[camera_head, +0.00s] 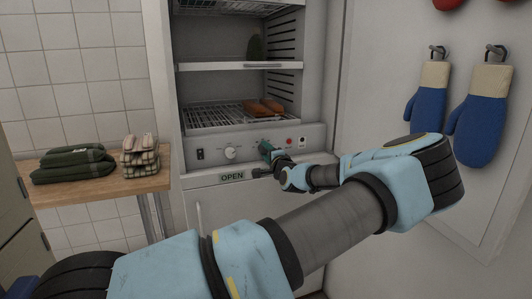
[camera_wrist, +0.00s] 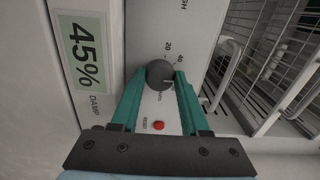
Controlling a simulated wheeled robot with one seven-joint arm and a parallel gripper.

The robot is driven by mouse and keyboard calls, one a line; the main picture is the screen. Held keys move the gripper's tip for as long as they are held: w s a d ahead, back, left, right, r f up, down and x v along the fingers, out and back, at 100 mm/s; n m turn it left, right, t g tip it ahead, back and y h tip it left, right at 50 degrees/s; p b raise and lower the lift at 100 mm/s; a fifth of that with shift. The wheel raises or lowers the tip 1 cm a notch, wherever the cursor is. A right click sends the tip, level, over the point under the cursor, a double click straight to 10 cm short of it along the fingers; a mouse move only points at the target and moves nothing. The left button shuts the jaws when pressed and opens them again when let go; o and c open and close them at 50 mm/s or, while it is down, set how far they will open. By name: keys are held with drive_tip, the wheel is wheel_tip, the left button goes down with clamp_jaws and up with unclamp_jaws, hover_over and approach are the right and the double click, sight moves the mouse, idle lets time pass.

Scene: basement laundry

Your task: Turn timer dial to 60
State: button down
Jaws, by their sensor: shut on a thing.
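The timer dial (camera_wrist: 160,73) is a dark round knob on the light control panel, seen from above in the wrist view. Numbers 20 and 40 are printed around it; a 60 cannot be made out. A small pale mark shows at its lower right edge, too small to read as a setting. My gripper (camera_wrist: 161,78) has its two teal fingers shut on the dial, one on each side. In the head view my gripper (camera_head: 266,149) is at the panel and hides the dial.
The panel (camera_head: 216,141) also carries a pale knob (camera_head: 231,154), a black switch (camera_head: 200,154) and a red button (camera_wrist: 159,125). Above it is an open cabinet with wire racks (camera_head: 205,117). A wooden table (camera_head: 100,190) with folded cloths stands left; blue mitts (camera_head: 480,132) hang right.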

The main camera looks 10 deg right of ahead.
drive_tip(key=shift+m, duration=0.3)
drive_tip(key=shift+c, duration=2)
unclamp_jaws()
drive_tip(key=shift+f, duration=0.1)
